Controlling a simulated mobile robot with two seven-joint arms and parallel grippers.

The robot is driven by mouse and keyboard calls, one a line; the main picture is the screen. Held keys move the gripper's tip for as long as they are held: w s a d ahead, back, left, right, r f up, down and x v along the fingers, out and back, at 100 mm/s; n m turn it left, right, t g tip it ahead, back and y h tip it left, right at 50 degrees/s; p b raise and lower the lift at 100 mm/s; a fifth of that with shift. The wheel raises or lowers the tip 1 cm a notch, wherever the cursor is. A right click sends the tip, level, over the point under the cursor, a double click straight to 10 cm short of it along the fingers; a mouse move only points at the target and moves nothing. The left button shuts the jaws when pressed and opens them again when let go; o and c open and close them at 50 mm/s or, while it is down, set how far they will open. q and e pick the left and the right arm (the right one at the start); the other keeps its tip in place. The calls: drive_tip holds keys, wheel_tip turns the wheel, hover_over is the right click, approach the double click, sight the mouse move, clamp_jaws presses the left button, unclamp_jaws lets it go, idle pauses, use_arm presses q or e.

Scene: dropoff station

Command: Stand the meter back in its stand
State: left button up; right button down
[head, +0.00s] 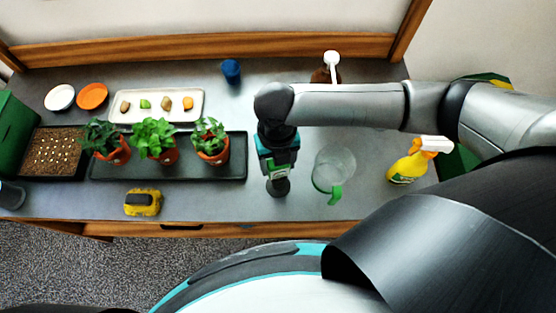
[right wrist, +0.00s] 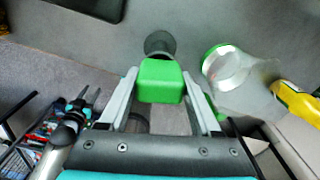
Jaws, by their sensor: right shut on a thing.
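My right gripper (head: 278,172) points down over the front part of the counter, right of the plant tray. In the right wrist view it is shut on the meter (right wrist: 161,80), a green block between its two fingers. A dark round stand (right wrist: 160,43) shows just beyond the meter; in the head view the stand (head: 278,188) is at the gripper's front side, near the counter edge. I cannot tell whether meter and stand touch. My left gripper (right wrist: 86,98) hangs off to the left in the right wrist view, fingers apart and empty.
A clear jug (head: 333,167) with a green handle stands close to the right, then a yellow spray bottle (head: 413,162). The counter between that box and the stand is clear.

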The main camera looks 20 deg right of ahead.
unclamp_jaws()
drive_tip(key=r, duration=1)
drive_tip(key=r+p, duration=0.1)
drive_tip(key=r, duration=0.4)
drive_tip(key=shift+w+r, duration=0.15)
drive_tip(key=shift+w, duration=0.2)
